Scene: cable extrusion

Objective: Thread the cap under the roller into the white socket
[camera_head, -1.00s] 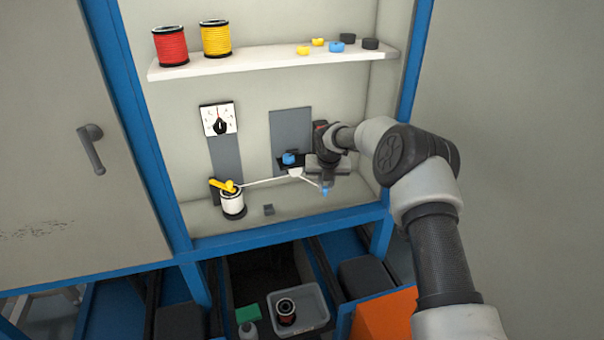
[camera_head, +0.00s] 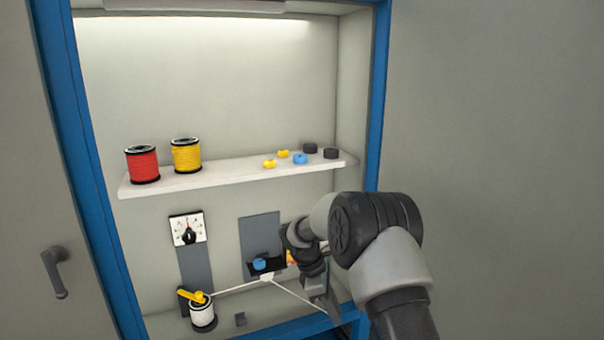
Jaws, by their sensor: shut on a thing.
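A white cable (camera_head: 236,286) runs from a white spool (camera_head: 203,317) to a small white piece (camera_head: 266,278) under the black bracket (camera_head: 252,268). From there the cable slopes down right to my gripper (camera_head: 326,306). A round blue part (camera_head: 259,264) sits on the bracket; I cannot tell if it is the roller. My gripper is low in the cabinet at right, shut at the cable's end. The cap is not clearly visible; my fingers probably hide it. I cannot tell whether the small white piece is the socket.
A white shelf (camera_head: 235,178) above holds a red spool (camera_head: 142,165), a yellow spool (camera_head: 186,156) and several small yellow, blue and black parts. A dial (camera_head: 188,230) is on the back wall. A yellow lever (camera_head: 196,298) is at the white spool. The cabinet's blue frame (camera_head: 376,95) bounds the right.

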